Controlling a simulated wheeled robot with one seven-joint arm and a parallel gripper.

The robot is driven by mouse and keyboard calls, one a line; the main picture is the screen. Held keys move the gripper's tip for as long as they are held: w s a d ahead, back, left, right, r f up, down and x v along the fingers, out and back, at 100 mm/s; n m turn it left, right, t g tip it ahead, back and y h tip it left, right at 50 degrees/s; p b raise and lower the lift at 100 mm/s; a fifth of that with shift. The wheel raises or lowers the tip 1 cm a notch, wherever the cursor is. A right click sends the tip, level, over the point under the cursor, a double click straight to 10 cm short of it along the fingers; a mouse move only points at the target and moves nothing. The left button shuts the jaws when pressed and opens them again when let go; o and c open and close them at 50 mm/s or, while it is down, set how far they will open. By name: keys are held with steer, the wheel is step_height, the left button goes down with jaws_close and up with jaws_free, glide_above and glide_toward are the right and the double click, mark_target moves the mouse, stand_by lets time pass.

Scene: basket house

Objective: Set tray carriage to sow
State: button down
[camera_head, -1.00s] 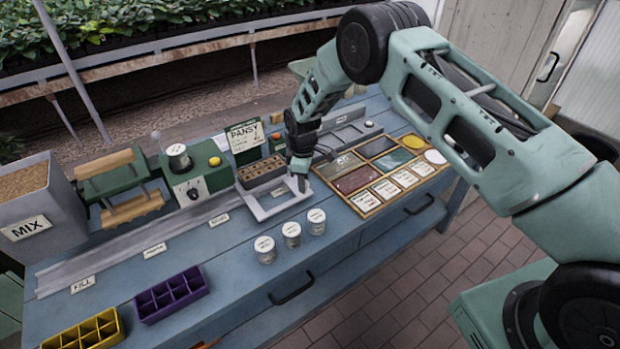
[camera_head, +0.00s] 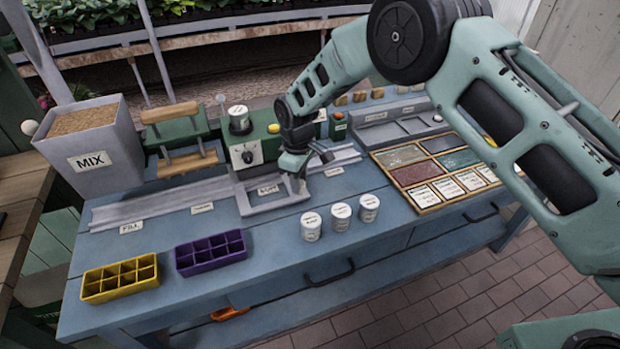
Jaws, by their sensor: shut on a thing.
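The grey tray carriage (camera_head: 250,209) is an open frame at the front of the metal rail (camera_head: 150,205). It now surrounds the third station label (camera_head: 268,189), which is too small to read surely. My gripper (camera_head: 298,186) points down at the carriage's right side and is shut on it; the exact contact is partly hidden by the fingers. The FILL label (camera_head: 131,228) and a second label (camera_head: 202,208) lie to the left, and another label (camera_head: 333,172) to the right.
Three white cans (camera_head: 340,217) stand in front of the carriage. Purple (camera_head: 211,253) and yellow (camera_head: 121,278) cell trays sit at the front left. A grey MIX hopper (camera_head: 92,142) and a green machine (camera_head: 245,150) stand behind the rail. A wooden tile tray (camera_head: 432,177) lies right.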

steer(key=shift+a, duration=0.1)
steer(key=c, duration=1.1)
jaws_free()
steer(key=shift+o, duration=0.2)
steer(key=shift+r, duration=0.15)
step_height(320, 180, up, 17)
steer(key=b, duration=0.3)
steer(key=shift+r, duration=0.1)
steer(key=s+d+r+m+y, duration=0.1)
steer(key=s+d+r+m, duration=0.15)
steer(key=s, duration=1.05)
steer(key=s+d+r+m, duration=0.15)
steer(key=s+d, duration=0.25)
steer(key=s, duration=0.9)
steer(key=s+d+f+m, duration=0.1)
steer(key=s+d+f, duration=0.1)
steer(key=s+d, duration=0.5)
steer(key=s, duration=0.3)
steer(key=shift+d, duration=0.15)
